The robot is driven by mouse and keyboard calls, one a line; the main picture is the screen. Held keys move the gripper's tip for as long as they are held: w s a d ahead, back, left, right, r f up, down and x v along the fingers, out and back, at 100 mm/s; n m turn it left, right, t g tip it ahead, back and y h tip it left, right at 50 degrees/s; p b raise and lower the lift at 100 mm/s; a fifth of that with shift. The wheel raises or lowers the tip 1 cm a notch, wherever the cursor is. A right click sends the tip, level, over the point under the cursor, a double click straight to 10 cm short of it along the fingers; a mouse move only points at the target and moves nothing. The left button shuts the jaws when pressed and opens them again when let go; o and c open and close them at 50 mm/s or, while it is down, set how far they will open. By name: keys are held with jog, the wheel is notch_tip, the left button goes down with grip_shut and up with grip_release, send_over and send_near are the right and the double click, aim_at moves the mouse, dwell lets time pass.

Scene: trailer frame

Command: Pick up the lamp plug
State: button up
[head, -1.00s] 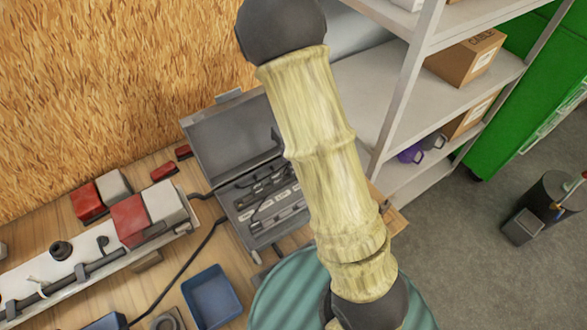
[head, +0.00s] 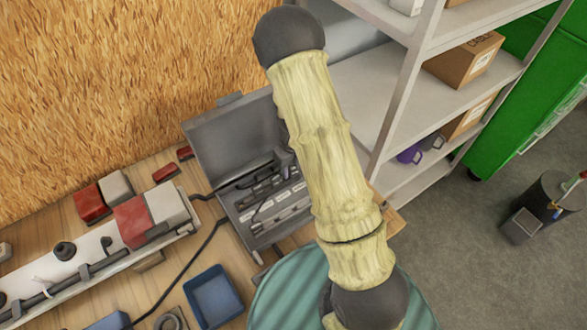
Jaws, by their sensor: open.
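No lamp plug can be made out for certain. A small black round piece (head: 65,250) stands on the white trailer beam (head: 92,240) at the left; I cannot tell whether it is a plug. Red and white lamp blocks (head: 133,220) sit at the beam's right end. A black cable (head: 190,265) runs down across the wooden bench. An open grey case (head: 232,140) holds dark, cable-like items (head: 262,180), partly hidden by my arm. My gripper is not in view; only my pale arm links and dark joints show.
A blue tray (head: 213,296) lies on the bench. A teal ribbed round top (head: 275,300) is beneath my arm. White shelves (head: 385,95) with cardboard boxes (head: 464,60) stand at the right. Grey floor (head: 470,230) is open, with a dark bin (head: 540,205) farther right.

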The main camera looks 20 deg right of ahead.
aim_at(293, 167)
jog(key=shift+f, duration=0.45)
jog(key=shift+c, duration=0.4)
jog(key=c, duration=0.6)
notch_tip(293, 167, up, 10)
jog(key=shift+r+b, duration=0.1)
jog(key=shift+b, duration=0.55)
